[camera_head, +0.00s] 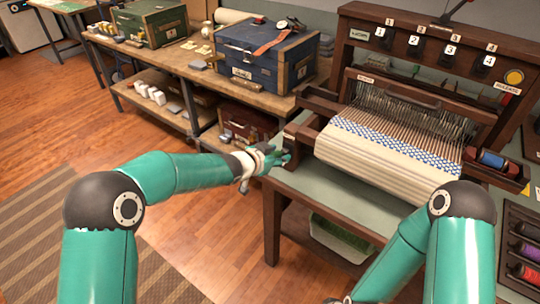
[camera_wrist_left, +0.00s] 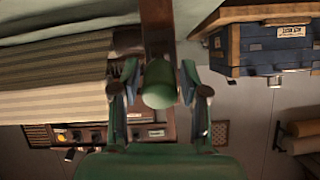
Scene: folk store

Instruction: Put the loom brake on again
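The loom (camera_head: 385,155) stands on a bench at the right, with striped cloth on its front roller. The cloth also shows at the left of the left wrist view (camera_wrist_left: 50,80). My left gripper (camera_head: 280,158) is at the loom's left front corner, by a small labelled block (camera_head: 289,139). In the left wrist view its two fingers (camera_wrist_left: 159,82) stand apart, one on each side of a rounded green piece (camera_wrist_left: 160,84), perhaps the brake handle. I cannot tell if they touch it.
A blue chest (camera_head: 265,60) and a green chest (camera_head: 150,22) stand on the wooden table at the back. A spool tray (camera_head: 495,170) sits at the loom's right. A green crate (camera_head: 340,237) is under the loom bench.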

